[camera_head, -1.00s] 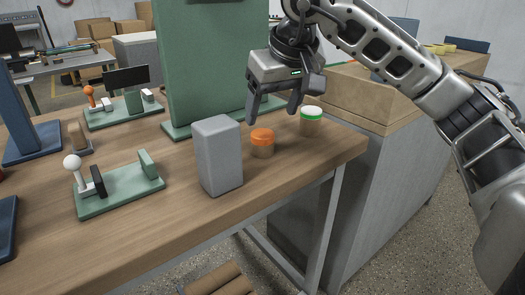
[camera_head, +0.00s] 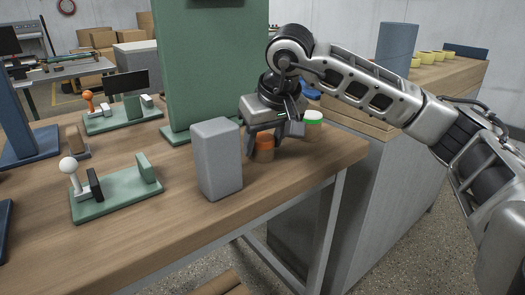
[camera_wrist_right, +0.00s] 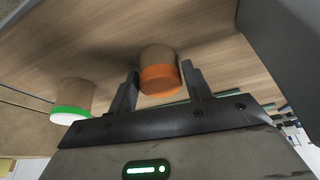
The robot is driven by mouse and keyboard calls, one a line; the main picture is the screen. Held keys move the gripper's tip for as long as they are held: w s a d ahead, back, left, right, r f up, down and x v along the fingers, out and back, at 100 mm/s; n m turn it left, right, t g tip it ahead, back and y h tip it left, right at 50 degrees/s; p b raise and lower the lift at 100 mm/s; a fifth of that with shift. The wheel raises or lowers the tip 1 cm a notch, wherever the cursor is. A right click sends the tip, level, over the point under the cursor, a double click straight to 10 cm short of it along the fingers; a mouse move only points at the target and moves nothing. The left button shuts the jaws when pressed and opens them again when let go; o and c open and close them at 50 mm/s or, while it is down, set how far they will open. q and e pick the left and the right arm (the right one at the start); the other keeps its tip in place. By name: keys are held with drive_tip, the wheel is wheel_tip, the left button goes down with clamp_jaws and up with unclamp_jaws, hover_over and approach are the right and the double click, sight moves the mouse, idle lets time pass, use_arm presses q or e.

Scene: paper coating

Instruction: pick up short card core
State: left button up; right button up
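A short brown card core with an orange band (camera_head: 264,148) stands on the wooden table, right of a grey block. My right gripper (camera_head: 271,146) is low over it with fingers open. In the right wrist view, the orange-banded core (camera_wrist_right: 160,72) lies between the two spread fingertips of the right gripper (camera_wrist_right: 162,88), with a small gap visible on each side. A second card core with a green band and white top (camera_head: 313,122) stands just behind and right; it also shows at left in the wrist view (camera_wrist_right: 72,100). My left gripper is not in view.
The grey block (camera_head: 218,160) stands close left of the gripper. A tall green panel (camera_head: 205,65) rises behind it. Green fixtures (camera_head: 116,195) sit at left. The wooden table (camera_head: 190,222) has its right edge near the cores, beside a grey cabinet (camera_head: 385,185).

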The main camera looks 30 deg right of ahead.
drive_tip(key=c, duration=0.5)
drive_tip(key=shift+r, duration=0.1)
